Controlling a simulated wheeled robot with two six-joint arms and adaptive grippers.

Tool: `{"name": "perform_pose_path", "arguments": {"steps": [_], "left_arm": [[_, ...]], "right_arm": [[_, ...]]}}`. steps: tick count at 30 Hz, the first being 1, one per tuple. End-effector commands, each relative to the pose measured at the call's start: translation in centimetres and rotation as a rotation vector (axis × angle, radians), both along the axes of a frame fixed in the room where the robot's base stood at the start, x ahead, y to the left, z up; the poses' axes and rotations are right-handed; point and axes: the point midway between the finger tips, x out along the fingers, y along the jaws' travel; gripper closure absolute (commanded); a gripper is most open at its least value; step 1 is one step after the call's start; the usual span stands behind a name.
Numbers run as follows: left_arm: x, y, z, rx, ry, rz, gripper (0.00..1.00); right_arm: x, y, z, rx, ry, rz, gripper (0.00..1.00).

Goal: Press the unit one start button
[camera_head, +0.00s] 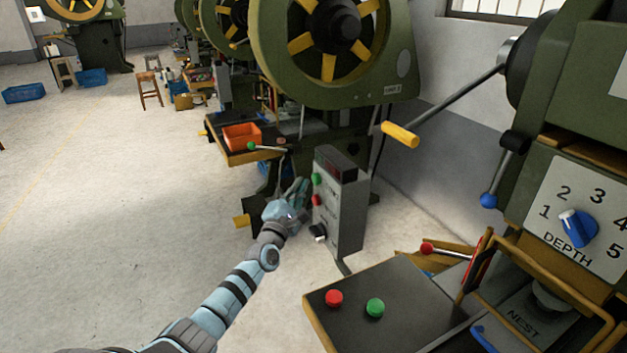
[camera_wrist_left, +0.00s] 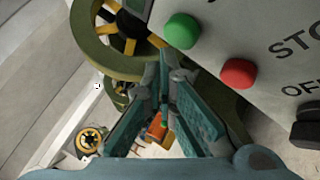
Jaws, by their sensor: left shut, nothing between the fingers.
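A grey control box (camera_head: 343,205) stands in the middle of the head view, with a green button (camera_head: 317,179), a red button (camera_head: 316,200) and a black knob (camera_head: 319,232) on its face. In the left wrist view the green button (camera_wrist_left: 182,31) and red button (camera_wrist_left: 238,73) are large and close, with the letters "STO" and "OFF" beside them. My left gripper (camera_head: 301,184) is shut and empty, just left of the box face. In the left wrist view its fingertips (camera_wrist_left: 165,62) are below the green button and appear apart from it. My right gripper is out of view.
A near bench (camera_head: 400,280) carries another red button (camera_head: 333,298) and green button (camera_head: 375,307). A press with a depth dial (camera_head: 578,228) and yellow-handled lever (camera_head: 400,134) is at right. Another press (camera_head: 335,50) stands behind the box. The floor at left is open.

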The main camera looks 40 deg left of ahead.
Motion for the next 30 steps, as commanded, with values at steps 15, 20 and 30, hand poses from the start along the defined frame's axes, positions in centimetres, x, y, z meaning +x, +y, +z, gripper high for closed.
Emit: {"name": "perform_pose_path", "arguments": {"steps": [15, 20, 30], "left_arm": [[0.70, -0.43, -0.01, 0.000, 0.000, 0.000, 1.00], [0.69, -0.42, 0.02, 0.000, 0.000, 0.000, 1.00], [0.93, -0.52, -0.01, 0.000, 0.000, 0.000, 1.00]], "right_arm": [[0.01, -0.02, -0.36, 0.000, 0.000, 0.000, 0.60], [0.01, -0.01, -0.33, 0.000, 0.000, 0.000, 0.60], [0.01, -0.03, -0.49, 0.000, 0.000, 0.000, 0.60]]}}
